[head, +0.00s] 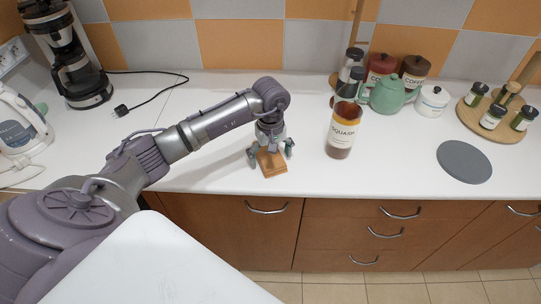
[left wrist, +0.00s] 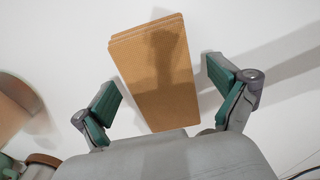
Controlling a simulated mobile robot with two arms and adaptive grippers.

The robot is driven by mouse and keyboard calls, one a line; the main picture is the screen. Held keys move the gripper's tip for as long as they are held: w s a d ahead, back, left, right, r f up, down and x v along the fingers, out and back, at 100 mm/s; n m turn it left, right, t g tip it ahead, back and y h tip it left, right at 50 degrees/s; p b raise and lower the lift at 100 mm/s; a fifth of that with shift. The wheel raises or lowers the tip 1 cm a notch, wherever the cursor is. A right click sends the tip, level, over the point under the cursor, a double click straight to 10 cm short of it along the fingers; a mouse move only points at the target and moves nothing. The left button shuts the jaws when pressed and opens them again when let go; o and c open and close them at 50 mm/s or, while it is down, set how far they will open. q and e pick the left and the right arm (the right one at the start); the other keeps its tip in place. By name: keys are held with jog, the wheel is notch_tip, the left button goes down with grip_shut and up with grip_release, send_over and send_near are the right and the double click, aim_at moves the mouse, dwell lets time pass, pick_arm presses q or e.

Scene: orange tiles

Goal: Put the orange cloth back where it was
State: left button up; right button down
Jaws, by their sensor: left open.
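The orange cloth (head: 272,167) is a folded, flat-sided orange-brown block on the white counter, near its front edge. My left gripper (head: 271,151) is directly above it, pointing down, with its fingers open on either side of it. In the left wrist view, the cloth (left wrist: 153,75) shows between the two green-padded fingers of the left gripper (left wrist: 170,98), with a gap on each side. A shadow falls across the cloth. My right gripper is not in view.
A squash bottle (head: 343,128) stands right of the gripper, with a teapot (head: 388,96) and canisters behind. A grey round mat (head: 464,162) and a round wooden tray (head: 484,133) with jars are farther right. A coffee maker (head: 68,60) and kettle (head: 22,128) stand left. The counter around the cloth is clear.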

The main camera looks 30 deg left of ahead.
aim_at(271, 156)
pick_arm(q)
jog(key=shift+r, duration=0.2)
jog(key=shift+w+r, duration=0.1)
jog(key=shift+r, duration=0.2)
notch_tip(271, 156, up, 11)
jog(key=b, duration=0.3)
jog(key=shift+r, duration=0.15)
jog(key=shift+d, duration=0.1)
